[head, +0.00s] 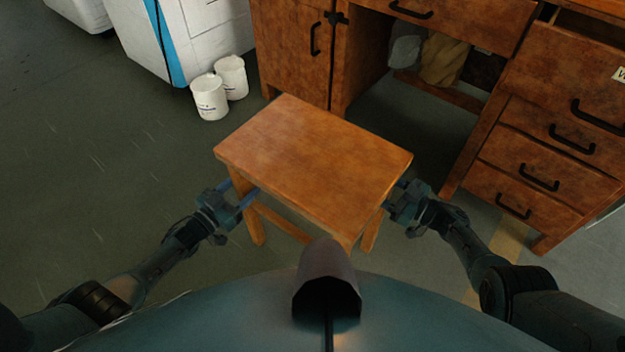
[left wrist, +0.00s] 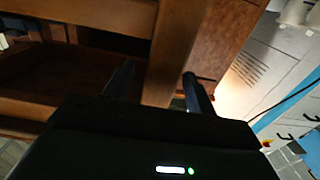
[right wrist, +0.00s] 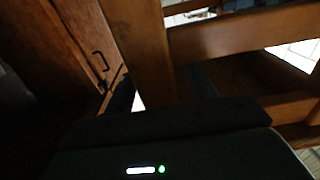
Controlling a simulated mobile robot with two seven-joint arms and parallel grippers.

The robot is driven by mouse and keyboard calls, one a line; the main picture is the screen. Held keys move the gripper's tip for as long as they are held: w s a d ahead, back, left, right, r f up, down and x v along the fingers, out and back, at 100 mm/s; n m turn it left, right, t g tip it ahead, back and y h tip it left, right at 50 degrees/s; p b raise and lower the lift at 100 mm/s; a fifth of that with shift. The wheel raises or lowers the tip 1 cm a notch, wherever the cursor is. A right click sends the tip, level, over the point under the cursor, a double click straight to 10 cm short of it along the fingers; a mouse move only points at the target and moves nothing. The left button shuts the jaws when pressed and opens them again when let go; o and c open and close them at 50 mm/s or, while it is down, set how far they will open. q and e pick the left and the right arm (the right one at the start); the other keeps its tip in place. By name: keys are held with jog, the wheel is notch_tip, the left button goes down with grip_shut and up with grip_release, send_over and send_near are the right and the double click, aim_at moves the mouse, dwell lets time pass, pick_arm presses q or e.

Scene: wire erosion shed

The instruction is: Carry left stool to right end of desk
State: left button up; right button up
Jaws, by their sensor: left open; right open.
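The wooden stool (head: 310,150) stands upright on the floor in front of me, its flat orange-brown seat close to the desk (head: 540,115). My left gripper (head: 238,193) is open at the stool's left side, around a leg. In the left wrist view that leg (left wrist: 174,52) passes between the two dark fingers (left wrist: 158,86). My right gripper (head: 398,192) is open at the stool's right side, its fingertips partly hidden by the seat. In the right wrist view a leg (right wrist: 138,48) stands at the fingers, which are dark and hard to make out.
Two white tubs (head: 220,88) stand on the floor at the back left, beside a white and blue machine (head: 170,35). The desk has a cabinet door, drawers and an open knee space holding bags (head: 442,60). The floor at left is clear.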

pick_arm(q)
jog(key=shift+c, duration=0.5)
pick_arm(e)
jog(key=shift+c, duration=0.5)
pick_arm(q)
grip_shut()
pick_arm(e)
grip_shut()
pick_arm(q)
jog(key=shift+w+d+r, duration=0.1)
jog(key=shift+w+r, duration=0.05)
jog(key=shift+r, duration=0.25)
pick_arm(e)
jog(key=shift+w+r, duration=0.2)
jog(key=shift+r, duration=0.15)
